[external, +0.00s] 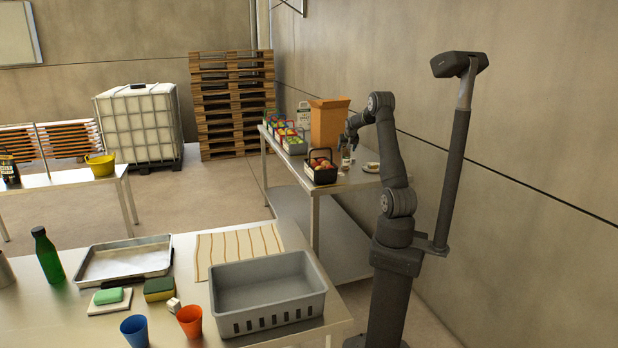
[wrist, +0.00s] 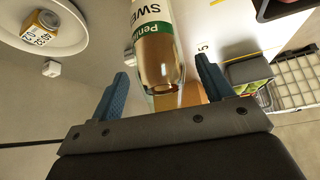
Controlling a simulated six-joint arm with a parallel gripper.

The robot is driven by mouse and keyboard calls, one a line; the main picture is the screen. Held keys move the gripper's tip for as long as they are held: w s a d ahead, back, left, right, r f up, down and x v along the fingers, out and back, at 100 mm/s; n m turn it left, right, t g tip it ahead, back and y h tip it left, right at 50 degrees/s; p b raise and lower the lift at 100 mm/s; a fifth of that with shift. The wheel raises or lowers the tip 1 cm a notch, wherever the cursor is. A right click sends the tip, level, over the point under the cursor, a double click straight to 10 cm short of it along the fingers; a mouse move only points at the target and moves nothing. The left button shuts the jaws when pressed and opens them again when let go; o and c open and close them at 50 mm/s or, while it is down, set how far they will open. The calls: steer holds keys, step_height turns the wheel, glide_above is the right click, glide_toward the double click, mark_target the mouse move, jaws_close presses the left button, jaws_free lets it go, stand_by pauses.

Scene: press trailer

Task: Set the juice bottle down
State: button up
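The juice bottle (wrist: 158,50) is clear with amber juice and a white and green label; one end is cut off by the frame. It also shows, small, in the external view (external: 346,159), at the back table's right side beneath my gripper. My gripper (wrist: 164,82) has its two blue fingers apart, one on each side of the bottle. A gap shows between each finger and the bottle, so it looks open around it. Whether the bottle's base rests fully on the table is too small to tell.
A white plate (external: 371,167) with an item on it lies right of the bottle. A black basket of red fruit (external: 321,166) stands close on the left, and a tall cardboard box (external: 328,122) behind. More produce baskets line the back table (external: 300,180).

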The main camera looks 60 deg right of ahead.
steer(key=v, duration=1.2)
steer(key=shift+w+d+r+x, duration=0.1)
steer(key=shift+d+x, duration=0.05)
steer(key=shift+x, duration=1.55)
steer(key=shift+w+d+r+x, duration=0.1)
steer(key=shift+x, duration=1.65)
steer(key=shift+w+d+r+x, duration=0.1)
steer(key=shift+d+x, duration=0.05)
steer(key=shift+x, duration=1.55)
steer(key=shift+f, duration=0.1)
